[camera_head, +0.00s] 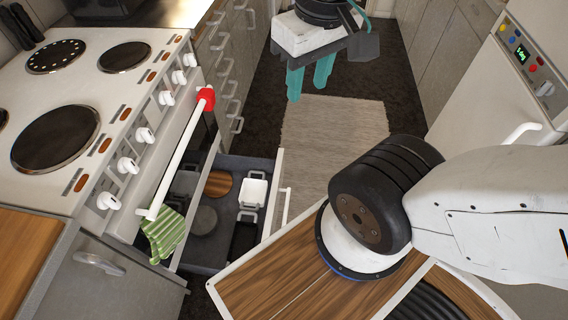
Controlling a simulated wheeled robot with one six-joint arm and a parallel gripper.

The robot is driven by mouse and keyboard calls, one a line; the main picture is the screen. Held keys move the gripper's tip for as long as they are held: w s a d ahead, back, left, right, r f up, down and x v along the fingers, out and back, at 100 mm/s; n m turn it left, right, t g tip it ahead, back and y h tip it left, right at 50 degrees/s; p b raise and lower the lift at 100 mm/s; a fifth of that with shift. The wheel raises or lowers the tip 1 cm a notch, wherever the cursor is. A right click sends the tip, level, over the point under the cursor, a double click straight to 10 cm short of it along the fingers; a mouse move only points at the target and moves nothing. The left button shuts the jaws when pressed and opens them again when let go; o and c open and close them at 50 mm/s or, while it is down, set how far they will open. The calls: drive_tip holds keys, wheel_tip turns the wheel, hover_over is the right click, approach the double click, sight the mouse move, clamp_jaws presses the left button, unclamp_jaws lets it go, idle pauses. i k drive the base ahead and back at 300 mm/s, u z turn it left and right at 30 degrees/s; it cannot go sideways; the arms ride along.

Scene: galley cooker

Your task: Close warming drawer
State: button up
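The warming drawer (276,192) is pulled out below the cooker (90,45), with its white front facing right and a white handle (286,206) on it. Inside it lie a round wooden board (218,184), a grey round dish (204,220), a white two-handled dish (253,192) and a black item (243,240). My gripper (310,80) is at the top centre, beyond the drawer and apart from it. Its two teal fingers point down with a gap between them, and nothing shows in it. The drawer's near end is partly hidden by my own body.
A white oven rail (180,150) runs above the drawer, with a red item (206,98) at its far end and a green striped towel (164,236) at its near end. A pale rug (325,135) lies on clear floor. A white appliance (490,95) stands on the right.

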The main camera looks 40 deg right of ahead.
sight(207, 256)
drive_tip(key=z, duration=0.85)
drive_tip(key=k, duration=1.3)
drive_tip(key=u, duration=0.35)
